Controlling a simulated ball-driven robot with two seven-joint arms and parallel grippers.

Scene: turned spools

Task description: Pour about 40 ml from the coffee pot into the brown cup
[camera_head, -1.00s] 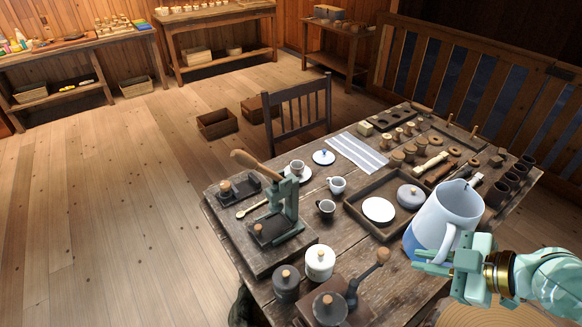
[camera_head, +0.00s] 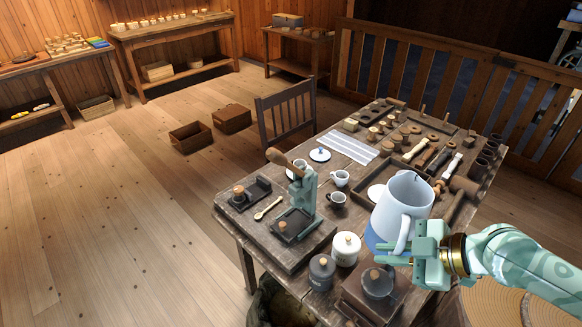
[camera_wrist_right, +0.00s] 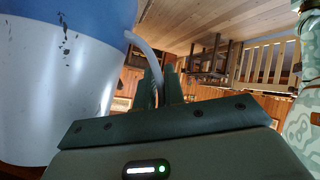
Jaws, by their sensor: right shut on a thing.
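The coffee pot (camera_head: 405,203) is a large white jug with a blue lower part. My right gripper (camera_head: 393,254) is shut on its handle, with the pot roughly upright; whether its base clears the table cannot be told. The right wrist view shows the pot (camera_wrist_right: 62,90) close at left and the fingers (camera_wrist_right: 158,88) at its handle. The small brown cup (camera_head: 336,201), dark outside, stands upright on the table, left of the pot and apart from it. What the pot and cup hold is not visible. My left gripper is not in view.
A white cup (camera_head: 340,178) stands just behind the brown cup. A green lever press (camera_head: 303,195) is left of it. A white lidded jar (camera_head: 346,248), a dark jar (camera_head: 322,271) and a grinder (camera_head: 376,284) stand in front. A wooden tray (camera_head: 455,209) is partly hidden behind the pot.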

